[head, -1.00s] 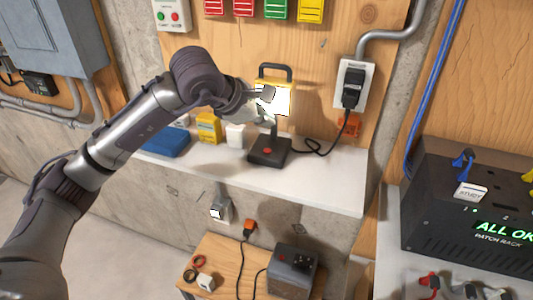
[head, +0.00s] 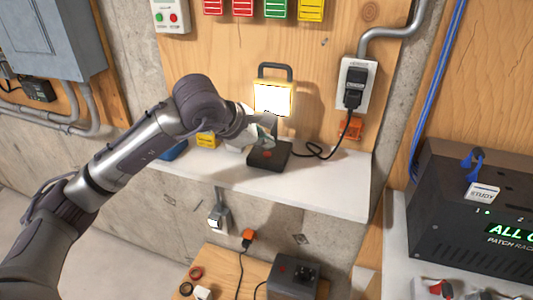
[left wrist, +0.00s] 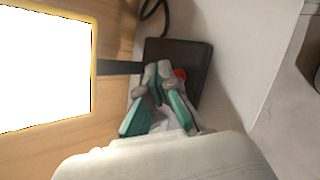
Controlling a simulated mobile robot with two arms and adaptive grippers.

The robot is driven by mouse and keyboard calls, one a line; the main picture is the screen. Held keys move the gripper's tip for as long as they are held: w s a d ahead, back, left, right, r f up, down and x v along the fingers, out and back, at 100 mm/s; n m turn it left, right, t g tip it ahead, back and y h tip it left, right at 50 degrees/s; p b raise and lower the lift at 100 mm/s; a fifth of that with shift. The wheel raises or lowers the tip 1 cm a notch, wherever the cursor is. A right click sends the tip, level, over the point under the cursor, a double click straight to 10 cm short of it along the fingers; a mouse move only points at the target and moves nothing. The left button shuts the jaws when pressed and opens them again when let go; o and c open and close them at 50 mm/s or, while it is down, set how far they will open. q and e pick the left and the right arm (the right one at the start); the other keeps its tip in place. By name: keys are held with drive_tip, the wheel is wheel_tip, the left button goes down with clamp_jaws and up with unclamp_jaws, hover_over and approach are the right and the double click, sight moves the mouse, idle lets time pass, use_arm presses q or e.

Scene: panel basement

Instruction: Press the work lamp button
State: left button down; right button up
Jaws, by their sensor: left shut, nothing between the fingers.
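The work lamp (head: 273,97) stands on the white shelf with its yellow-framed panel lit bright white. Its dark square base (head: 258,162) carries a red button (head: 267,154), which also shows in the left wrist view (left wrist: 180,74). My left gripper (head: 268,137) is shut and empty, its fingertips just above the base. In the left wrist view the fingertips (left wrist: 158,72) overlap the button's edge, and I cannot tell whether they touch it. My right gripper does not show.
The lamp's black cable runs to a wall outlet (head: 354,85). A yellow box (head: 206,139) and a blue item (head: 174,151) sit left on the shelf (head: 325,182). A black patch rack (head: 450,215) stands at the right. The shelf right of the base is mostly clear.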

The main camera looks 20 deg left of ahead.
sight(265, 155)
use_arm(q)
drive_tip(key=shift+f, duration=0.1)
idle(0.8)
drive_tip(key=shift+f+b, duration=0.35)
drive_tip(key=shift+b, duration=0.3)
drive_tip(key=shift+f+b, duration=0.4)
drive_tip(key=shift+b, duration=0.1)
idle(0.4)
drive_tip(key=shift+r+p, duration=0.35)
drive_tip(key=shift+r, duration=0.5)
drive_tip(key=shift+r+p, duration=1.4)
drive_tip(key=shift+r, duration=1.15)
drive_tip(key=shift+f, duration=0.1)
